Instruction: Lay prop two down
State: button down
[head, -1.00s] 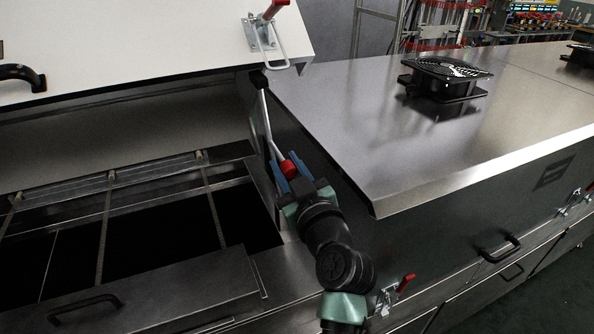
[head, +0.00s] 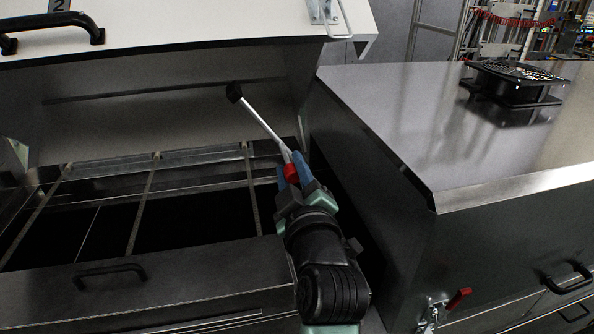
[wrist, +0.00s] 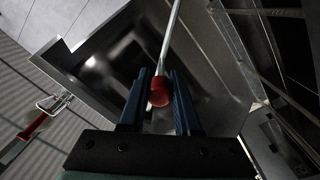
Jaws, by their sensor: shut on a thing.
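My gripper (head: 293,178) is shut on the red collar of prop two (head: 262,124), a thin light metal rod with a black block at its upper end. The rod leans up and to the left, and its black end shows in front of the back wall, below the raised white lid (head: 180,42). I cannot tell whether that end touches anything. In the wrist view the blue fingers (wrist: 160,92) stand on both sides of the red collar, and the rod (wrist: 172,40) runs up out of the picture. The lid carries a label with a 2.
The open dryer bay below has crossbars (head: 142,205) over a dark opening and a front panel with a black handle (head: 110,270). A closed steel cover (head: 420,130) with a black fan (head: 512,82) stands to the right. A red-handled latch (head: 457,300) sticks out at lower right.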

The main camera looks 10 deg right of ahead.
jog(key=c, duration=0.6)
grip_release()
jog(key=s+b, duration=0.2)
jog(key=s, duration=1.1)
jog(key=shift+f, duration=0.1)
